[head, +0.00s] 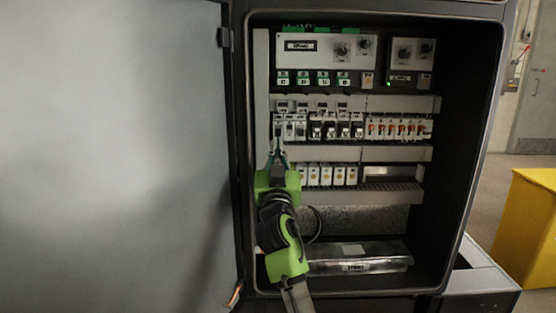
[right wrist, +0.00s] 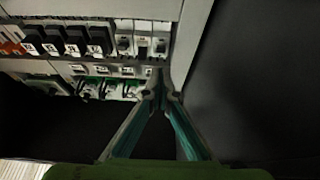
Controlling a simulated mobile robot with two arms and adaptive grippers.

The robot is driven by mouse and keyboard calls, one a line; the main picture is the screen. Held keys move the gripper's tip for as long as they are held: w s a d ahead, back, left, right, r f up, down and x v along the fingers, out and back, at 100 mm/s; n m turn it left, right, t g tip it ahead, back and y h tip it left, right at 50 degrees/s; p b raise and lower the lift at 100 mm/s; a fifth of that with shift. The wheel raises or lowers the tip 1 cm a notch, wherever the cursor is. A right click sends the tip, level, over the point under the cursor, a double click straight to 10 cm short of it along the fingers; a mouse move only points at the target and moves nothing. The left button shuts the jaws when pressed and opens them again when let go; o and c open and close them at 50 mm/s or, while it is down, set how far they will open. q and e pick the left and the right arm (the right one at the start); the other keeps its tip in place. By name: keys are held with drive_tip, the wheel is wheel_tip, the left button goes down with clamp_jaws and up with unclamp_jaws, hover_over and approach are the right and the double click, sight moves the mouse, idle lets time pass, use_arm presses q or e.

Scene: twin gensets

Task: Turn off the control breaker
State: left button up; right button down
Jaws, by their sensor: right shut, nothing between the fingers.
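A row of breakers sits in the open cabinet in the head view. Its left end has a group of small white breakers (head: 289,127), then larger ones with black levers (head: 336,127), then several with orange-red levers (head: 398,129). Labels are too small to read, so I cannot tell which is the control breaker. My right gripper (head: 277,152) is shut and empty, pointing up just below the leftmost white breakers. In the right wrist view, where the scene looks inverted, the closed fingertips (right wrist: 161,92) show below the white breakers (right wrist: 143,45); contact is unclear. My left gripper is out of view.
The cabinet door (head: 110,150) stands open at left. Below the breakers are grey ducting (head: 350,154) and a lower row of white modules (head: 332,176). A panel with knobs (head: 325,50) is above. A yellow box (head: 530,228) stands outside at right.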

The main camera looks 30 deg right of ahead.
drive_tip(key=v, duration=0.6)
drive_tip(key=shift+s, duration=0.25)
drive_tip(key=shift+a+f, duration=0.1)
drive_tip(key=shift+f, duration=0.15)
